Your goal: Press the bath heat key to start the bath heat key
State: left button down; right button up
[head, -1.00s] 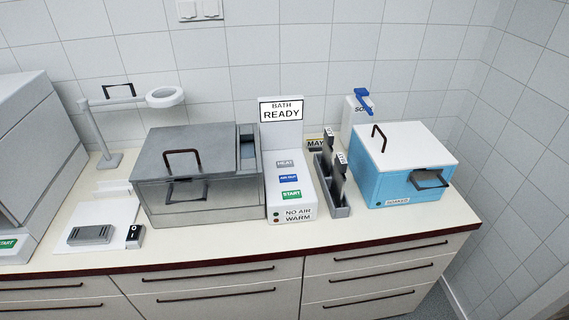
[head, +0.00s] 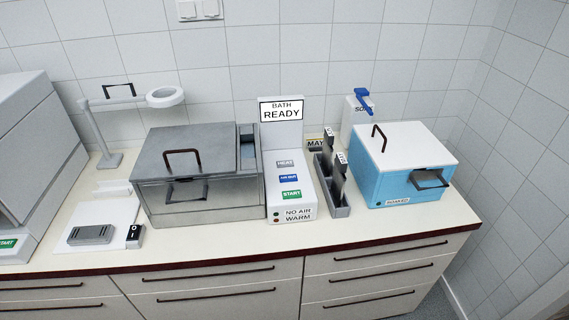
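The bath heat key is a small grey key (head: 285,163) marked HEAT, at the top of the key column on the white control panel (head: 272,192). Below it are a blue key (head: 289,178) and a green START key (head: 290,194). The grey metal bath (head: 205,205) with a dark lid handle stands directly left of the panel. Neither of my grippers is in view.
A rack with upright dark labelled pieces (head: 341,210) stands just right of the panel. Further right is a blue box with a white lid (head: 408,150), with a soap bottle (head: 351,113) behind. A ring lamp stand (head: 97,130) is at left. The counter's front strip is clear.

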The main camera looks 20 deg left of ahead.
aim_at(284, 164)
jog(key=i+l+u, duration=0.2)
jog(key=i+l, duration=0.15)
jog(key=l, duration=0.3)
jog(key=i+l+u, duration=0.1)
jog(key=l, duration=0.25)
jog(key=i+l+u, duration=0.1)
jog(key=l, duration=0.25)
jog(key=i+l+u, duration=0.1)
jog(key=i+l, duration=0.15)
jog(key=l, duration=0.15)
